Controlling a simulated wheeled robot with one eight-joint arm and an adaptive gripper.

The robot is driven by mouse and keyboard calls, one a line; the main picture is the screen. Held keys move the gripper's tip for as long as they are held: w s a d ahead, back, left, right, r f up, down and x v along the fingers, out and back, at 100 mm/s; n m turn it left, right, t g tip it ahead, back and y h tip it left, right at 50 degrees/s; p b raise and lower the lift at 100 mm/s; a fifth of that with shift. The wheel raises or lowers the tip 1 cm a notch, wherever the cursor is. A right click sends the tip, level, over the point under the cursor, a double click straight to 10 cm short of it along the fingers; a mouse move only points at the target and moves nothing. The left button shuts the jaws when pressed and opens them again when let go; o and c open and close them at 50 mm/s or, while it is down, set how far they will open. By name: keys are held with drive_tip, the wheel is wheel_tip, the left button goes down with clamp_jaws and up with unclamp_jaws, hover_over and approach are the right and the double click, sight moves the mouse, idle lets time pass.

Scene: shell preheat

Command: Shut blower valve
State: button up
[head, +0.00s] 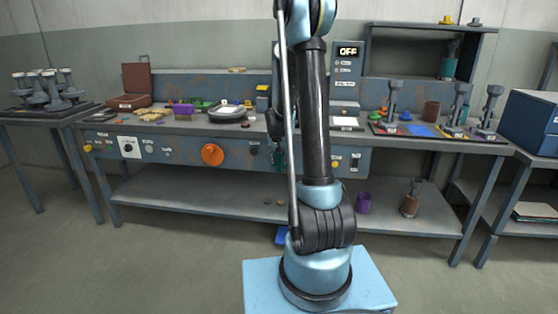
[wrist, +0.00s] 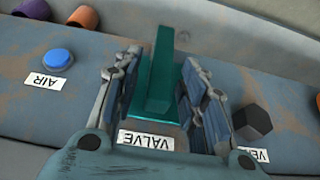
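The blower valve (wrist: 152,88) is a teal lever on the blue-grey panel, with a label reading VALVE (wrist: 152,140) by its near end. In the wrist view it stands between the two fingers of my gripper (wrist: 160,75). The fingers are apart, one on each side of the lever. I cannot tell whether either finger touches it. In the head view my own arm hides most of the valve and gripper. A grey box there has a display reading OFF (head: 348,50).
A blue button (wrist: 57,62) labelled AIR is left of my gripper, and a dark knob (wrist: 252,121) is close on its right. The bench panel also carries an orange knob (head: 212,154). Tools and fixtures crowd the benchtop.

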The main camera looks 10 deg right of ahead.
drive_tip(key=shift+f, duration=0.15)
clamp_jaws()
idle(0.4)
drive_tip(key=shift+w+a+f+n+g+h, duration=0.15)
drive_tip(key=shift+a+f+n+g+h, duration=0.45)
drive_tip(key=shift+h, duration=2.15)
drive_tip(key=shift+w+a+f+n+g+h, duration=0.25)
drive_tip(key=shift+n+h, duration=0.6)
drive_tip(key=shift+h, duration=1.85)
drive_tip(key=shift+w+a+f+n+g+h, duration=0.1)
drive_tip(key=shift+a+f+n+g+h, duration=0.55)
drive_tip(key=shift+h, duration=2.1)
drive_tip(key=shift+d, duration=0.2)
